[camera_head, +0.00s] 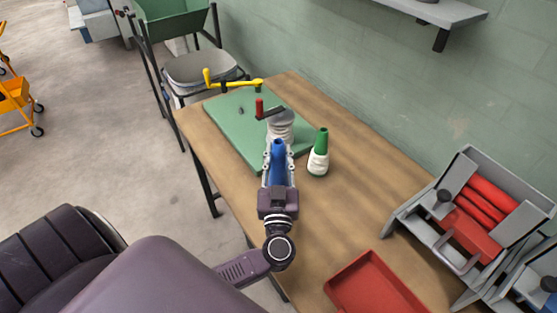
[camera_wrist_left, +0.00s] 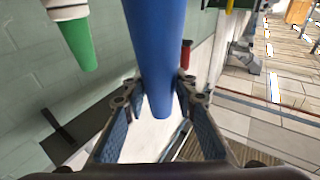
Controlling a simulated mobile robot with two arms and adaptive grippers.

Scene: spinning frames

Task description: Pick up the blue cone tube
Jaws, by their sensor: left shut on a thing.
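The blue cone tube (camera_head: 277,161) lies between the fingers of my left gripper (camera_head: 278,160) above the wooden table in the head view. In the left wrist view the tube (camera_wrist_left: 156,50) fills the middle, its narrow end between the fingers of my left gripper (camera_wrist_left: 157,95). The left gripper is shut on it. The head view is too small to tell whether the tube's far end touches anything. My right gripper is not in view.
A green cone with white yarn (camera_head: 318,156) stands close right of my gripper. A red tray (camera_head: 370,285) and a grey rack with red tubes (camera_head: 470,215) are at the right.

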